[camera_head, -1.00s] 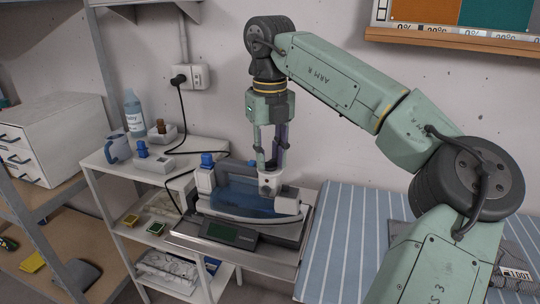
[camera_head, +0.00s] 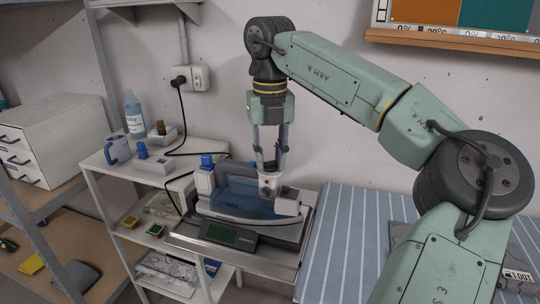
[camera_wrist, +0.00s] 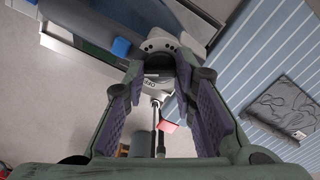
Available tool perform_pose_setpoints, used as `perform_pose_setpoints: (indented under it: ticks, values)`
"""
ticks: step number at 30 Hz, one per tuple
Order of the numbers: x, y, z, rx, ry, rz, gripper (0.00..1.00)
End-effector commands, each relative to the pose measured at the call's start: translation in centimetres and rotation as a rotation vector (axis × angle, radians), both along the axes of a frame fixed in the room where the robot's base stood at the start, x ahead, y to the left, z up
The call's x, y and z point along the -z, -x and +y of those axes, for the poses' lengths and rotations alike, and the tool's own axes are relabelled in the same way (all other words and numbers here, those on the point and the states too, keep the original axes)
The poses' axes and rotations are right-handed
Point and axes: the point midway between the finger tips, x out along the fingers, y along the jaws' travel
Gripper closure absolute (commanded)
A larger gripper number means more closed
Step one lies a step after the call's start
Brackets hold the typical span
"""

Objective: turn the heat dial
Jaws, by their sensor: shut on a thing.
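An appliance with a translucent blue body (camera_head: 245,198) and a grey base stands on a metal-topped stand. A small pale grey knob (camera_head: 268,181), apparently the heat dial, sits on its top right. My gripper (camera_head: 268,166) points straight down over this knob, with its fingertips closed around the knob's upper part. In the wrist view my gripper (camera_wrist: 160,66) has its two purple-padded fingers on either side of a pale grey part (camera_wrist: 156,86) with small dark lettering. The fingers hide most of the dial, so its setting cannot be read.
A white shelf (camera_head: 160,181) with a mug, bottle and small boxes stands left. A blue striped surface (camera_head: 340,230) lies right. A black cord runs from the wall outlet (camera_head: 190,78).

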Motion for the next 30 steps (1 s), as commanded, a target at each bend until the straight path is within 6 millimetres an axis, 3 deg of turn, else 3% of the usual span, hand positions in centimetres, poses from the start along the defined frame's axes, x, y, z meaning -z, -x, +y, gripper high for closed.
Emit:
perform_pose_setpoints:
  ticks: [1,2,11,21,30]
  values:
    - [0.0,0.0,0.0,0.0,0.0,-0.001,1.0]
    - [0.0,0.0,0.0,0.0,0.0,-0.001,0.74]
    - [0.0,0.0,0.0,-0.001,0.0,0.0,0.54]
    - [-0.4,0.0,0.0,-0.001,0.001,-0.001,0.54]
    - [-5.0,0.0,0.1,0.0,0.001,-0.002,0.54]
